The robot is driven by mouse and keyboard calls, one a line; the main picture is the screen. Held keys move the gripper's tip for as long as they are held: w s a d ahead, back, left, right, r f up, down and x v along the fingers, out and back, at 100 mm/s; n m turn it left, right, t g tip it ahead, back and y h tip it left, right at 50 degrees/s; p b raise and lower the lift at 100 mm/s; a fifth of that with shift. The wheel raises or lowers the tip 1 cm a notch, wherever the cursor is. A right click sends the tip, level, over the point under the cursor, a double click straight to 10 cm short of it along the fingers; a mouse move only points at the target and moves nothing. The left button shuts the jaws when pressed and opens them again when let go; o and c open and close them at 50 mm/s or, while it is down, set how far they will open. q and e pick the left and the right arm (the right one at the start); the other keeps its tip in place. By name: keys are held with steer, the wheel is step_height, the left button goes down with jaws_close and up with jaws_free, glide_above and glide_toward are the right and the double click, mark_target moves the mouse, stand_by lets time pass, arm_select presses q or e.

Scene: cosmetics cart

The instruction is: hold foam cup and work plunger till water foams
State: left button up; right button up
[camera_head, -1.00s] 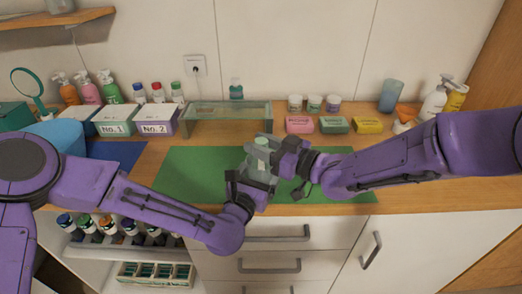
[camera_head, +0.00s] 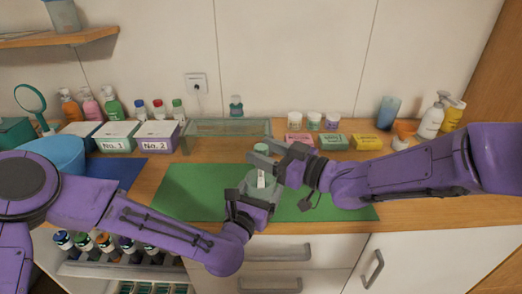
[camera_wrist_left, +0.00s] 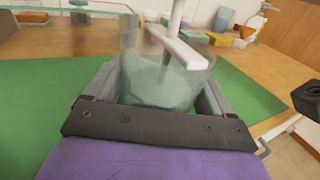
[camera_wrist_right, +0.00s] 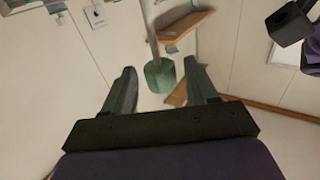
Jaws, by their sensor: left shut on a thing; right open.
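The translucent greenish foam cup (camera_head: 263,188) stands over the front of the green mat and also shows in the left wrist view (camera_wrist_left: 155,88). My left gripper (camera_head: 250,192) is shut on its sides. A white crossbar (camera_wrist_left: 180,45) lies across the top of the cup, with the plunger rod (camera_wrist_left: 177,14) rising from it. The plunger's green knob (camera_wrist_right: 159,76) is between the fingertips of my right gripper (camera_wrist_right: 160,68), which is open with space on both sides of the knob. Any foam inside the cup cannot be made out.
A green mat (camera_head: 185,188) covers the counter's middle, with a glass stand (camera_head: 228,128) behind it. Boxes and bottles line the back left. Soap boxes (camera_head: 333,142), jars and pump bottles stand at the back right. The mat's right part is clear.

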steer(key=v, duration=1.1)
steer(key=shift+a, duration=0.1)
steer(key=x, duration=1.2)
steer(key=shift+a, duration=0.1)
